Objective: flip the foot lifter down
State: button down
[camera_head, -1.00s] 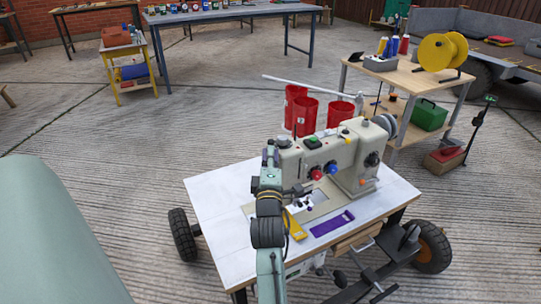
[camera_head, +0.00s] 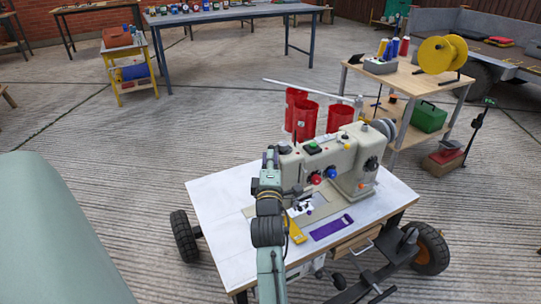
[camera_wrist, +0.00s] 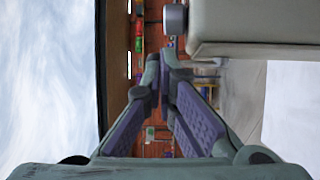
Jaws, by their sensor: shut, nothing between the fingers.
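The beige sewing machine (camera_head: 335,160) stands on a white-topped table (camera_head: 220,205) in the head view. My arm covers the left end of the machine there. In the wrist view, a beige part of the machine (camera_wrist: 255,22) fills the upper right, with a short grey cylinder (camera_wrist: 175,18) beside it. My gripper (camera_wrist: 165,62) is shut and empty, its fingertips below this cylinder in the picture. I cannot tell whether they touch anything. I cannot make out the foot lifter for certain in either view.
A purple strip (camera_head: 332,227) and a yellow tool (camera_head: 297,235) lie on the table in front of the machine. A wooden bench (camera_head: 408,78) stands behind right. Bare concrete lies to the left.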

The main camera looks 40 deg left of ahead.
jog(key=shift+a+r+p, duration=0.1)
jog(key=shift+r+p, duration=0.1)
jog(key=shift+p, duration=0.2)
jog(key=p, duration=0.1)
jog(key=r+p, duration=0.1)
jog(key=p, duration=0.1)
jog(key=shift+w+a+g+h, duration=0.15)
jog(key=shift+a+g+h, duration=0.05)
jog(key=shift+g+h, duration=0.2)
jog(key=w+a+f+n+p, duration=0.1)
jog(key=w+a+p, duration=0.1)
jog(key=a, duration=0.7)
jog(key=shift+w+a+g+p, duration=0.3)
jog(key=shift+w+a+p, duration=0.1)
jog(key=shift+w, duration=0.25)
